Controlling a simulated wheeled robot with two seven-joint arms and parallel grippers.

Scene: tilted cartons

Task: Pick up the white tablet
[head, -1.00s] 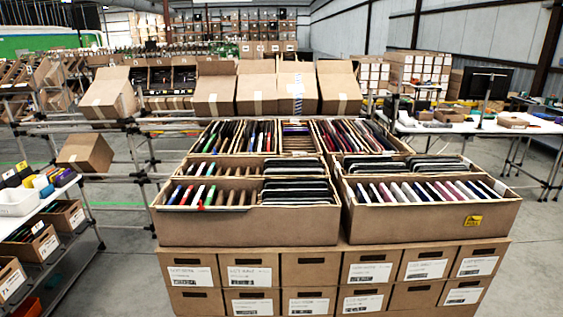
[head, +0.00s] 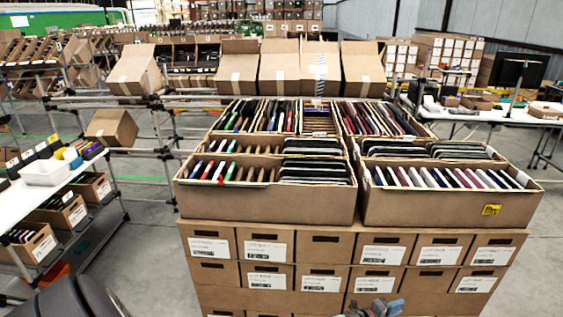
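Several thin tablets with pale edges (head: 415,177) stand in a row in the front right carton (head: 440,208). At this size I cannot tell which one is the white tablet.
The front left carton (head: 262,204) holds coloured items and dark stacked ones. More filled cartons stand behind. Closed, labelled boxes (head: 268,246) carry them all. A side shelf (head: 62,188) is at the left, a white table (head: 480,115) at the right. Bare floor (head: 150,240) lies left of the stack.

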